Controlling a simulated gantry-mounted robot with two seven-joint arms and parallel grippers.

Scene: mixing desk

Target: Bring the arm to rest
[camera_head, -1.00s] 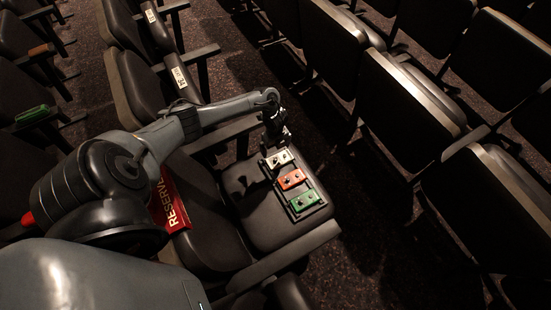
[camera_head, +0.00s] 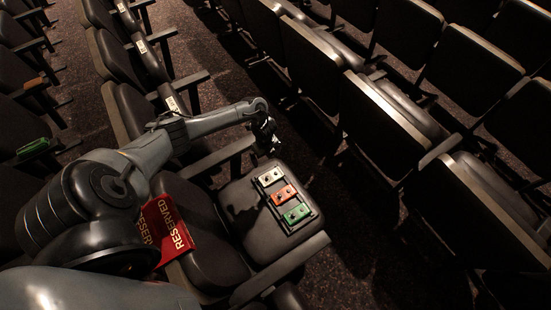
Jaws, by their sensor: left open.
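My left arm reaches in from the left over a theatre seat. Its gripper (camera_head: 268,148) hangs open and empty just past the back edge of the seat cushion (camera_head: 240,194), apart from the modules. On the cushion lies a dark rack (camera_head: 264,196) with a white module (camera_head: 270,177), a red-orange module (camera_head: 284,194) and a green module (camera_head: 297,213) in a row. The fingertips are small and dark in this view. My right gripper is out of view.
A red RESERVED sign (camera_head: 168,230) lies against the backrest of the same seat. Rows of dark folding seats (camera_head: 370,122) stand to the right, with a carpeted aisle (camera_head: 345,225) between. An armrest (camera_head: 280,268) borders the near side of the cushion.

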